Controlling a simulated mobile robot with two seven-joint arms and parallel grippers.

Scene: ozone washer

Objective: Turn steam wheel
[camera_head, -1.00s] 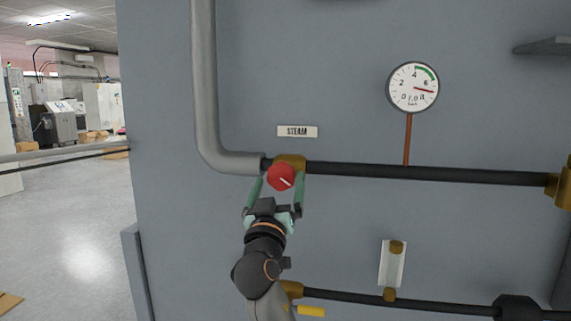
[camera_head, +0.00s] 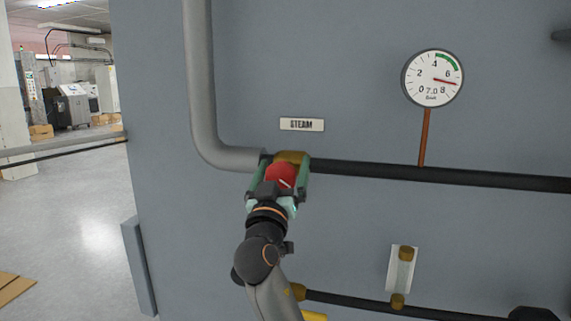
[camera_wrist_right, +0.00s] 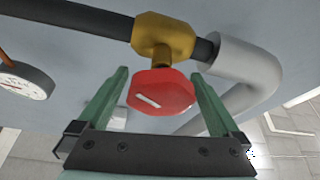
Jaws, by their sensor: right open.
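The red steam wheel (camera_head: 280,175) sits on a brass valve (camera_head: 291,157) in the black pipe, below the STEAM label (camera_head: 302,125). In the right wrist view the red wheel (camera_wrist_right: 161,91) with a white mark hangs on its stem from the brass valve body (camera_wrist_right: 163,36). My right gripper (camera_head: 279,176) is open, with its green fingers on either side of the wheel. In the right wrist view a gap shows between the wheel and each finger of the right gripper (camera_wrist_right: 160,82). My left gripper is not in view.
A round gauge (camera_head: 432,78) is on the wall at upper right, its needle near 7. A grey pipe (camera_head: 199,80) bends into the valve from the left. A lower black pipe (camera_head: 360,303) and a small sight glass (camera_head: 400,270) are below right.

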